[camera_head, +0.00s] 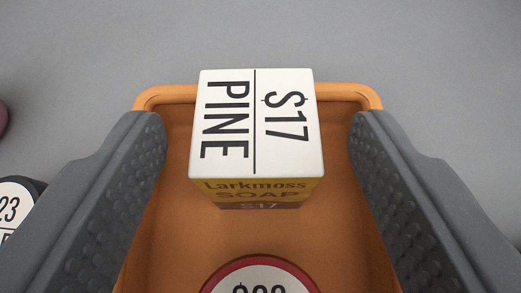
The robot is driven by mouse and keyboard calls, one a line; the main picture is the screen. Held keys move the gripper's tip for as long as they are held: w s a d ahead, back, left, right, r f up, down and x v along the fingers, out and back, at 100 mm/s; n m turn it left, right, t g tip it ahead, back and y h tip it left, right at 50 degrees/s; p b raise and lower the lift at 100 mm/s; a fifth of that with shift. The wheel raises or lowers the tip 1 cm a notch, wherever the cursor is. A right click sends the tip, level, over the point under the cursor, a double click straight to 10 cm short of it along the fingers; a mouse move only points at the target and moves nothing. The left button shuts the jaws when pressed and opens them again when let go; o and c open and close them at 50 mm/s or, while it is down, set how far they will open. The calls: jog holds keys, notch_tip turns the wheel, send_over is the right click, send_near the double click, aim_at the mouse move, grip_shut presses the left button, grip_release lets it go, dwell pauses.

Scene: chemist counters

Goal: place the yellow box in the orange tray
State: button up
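The yellow box (254,187) has a white top marked "$17 PINE" and "Larkmoss SOAP" on its yellow front. It is upright at the far end of the orange tray (170,95), over the tray floor. The view does not clearly show whether its base rests on the floor. My gripper (258,135) is open, with one dark grey finger on each side of the box. Clear gaps show between both fingers and the box.
A round red-rimmed item (262,270) with a white top is in the near part of the tray, cut off by the lower edge. A dark round item (14,205) with a white label stands left of the tray. A dark reddish thing (2,117) shows at the left edge. The grey surface beyond the tray is clear.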

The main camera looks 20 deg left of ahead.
jog(key=shift+s+d+r, duration=0.1)
jog(key=shift+s+r, duration=0.05)
jog(key=shift+r, duration=0.05)
jog(key=p+v, duration=0.2)
jog(key=v, duration=0.9)
jog(key=shift+s+d+p, duration=0.15)
jog(key=shift+s+p, duration=0.15)
jog(key=shift+p, duration=0.1)
jog(key=shift+r, duration=0.1)
